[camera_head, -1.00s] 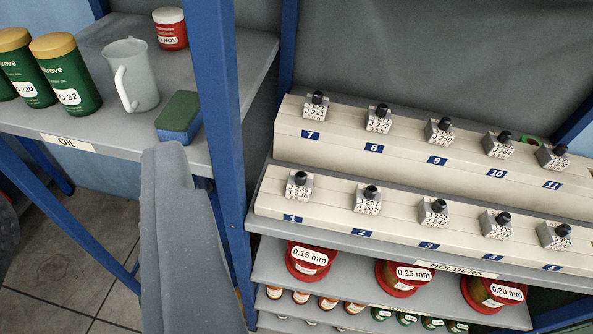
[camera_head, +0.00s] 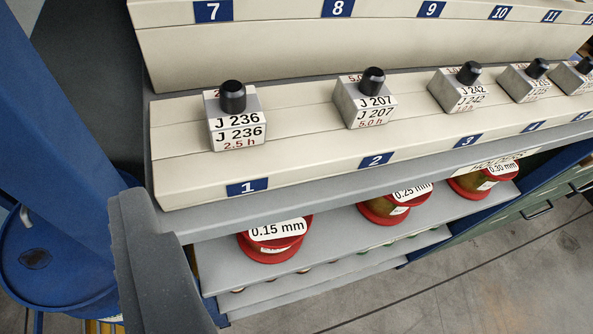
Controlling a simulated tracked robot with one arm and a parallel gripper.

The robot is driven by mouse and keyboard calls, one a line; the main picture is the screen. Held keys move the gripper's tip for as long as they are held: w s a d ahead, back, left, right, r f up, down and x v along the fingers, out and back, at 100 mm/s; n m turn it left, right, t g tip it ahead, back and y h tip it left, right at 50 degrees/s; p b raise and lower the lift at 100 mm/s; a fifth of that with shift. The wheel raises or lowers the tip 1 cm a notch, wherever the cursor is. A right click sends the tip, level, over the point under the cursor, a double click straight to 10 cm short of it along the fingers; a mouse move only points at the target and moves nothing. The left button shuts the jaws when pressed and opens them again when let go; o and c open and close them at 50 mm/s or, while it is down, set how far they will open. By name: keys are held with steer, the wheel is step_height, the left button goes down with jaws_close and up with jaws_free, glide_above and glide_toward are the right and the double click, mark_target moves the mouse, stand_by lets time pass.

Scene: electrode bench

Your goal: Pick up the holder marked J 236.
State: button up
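The holder marked J 236 (camera_head: 237,128) is a small silver block with a black knob on top and a red "2.5 h" on its label. It stands at place 1, the left end of the lower cream rack step (camera_head: 320,150). My gripper (camera_head: 140,208) shows as a dark grey piece at lower left. Its tip is to the left of and below the holder in the picture, apart from it. Nothing shows held in it. The two fingers cannot be told apart, so its opening is unclear.
Holder J 207 (camera_head: 365,103) stands to the right at place 2, then J 242 (camera_head: 458,93) and others. The upper step (camera_head: 270,50) rises behind. Red spools (camera_head: 272,246) sit on the shelf below. A blue post (camera_head: 65,130) stands at left.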

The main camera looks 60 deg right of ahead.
mark_target(237, 114)
steer(key=s+d+f+m+g+h+p, duration=0.1)
steer(key=s+d+f+m+h+p, duration=0.2)
steer(key=d, duration=0.5)
steer(key=shift+n, duration=0.7)
steer(key=x, duration=0.9)
steer(key=shift+s+f, duration=0.2)
steer(key=shift+f, duration=0.2)
steer(key=shift+p+x, duration=0.7)
steer(key=shift+x, duration=1.85)
steer(key=shift+s+d+f, duration=0.15)
steer(key=c, duration=1.4)
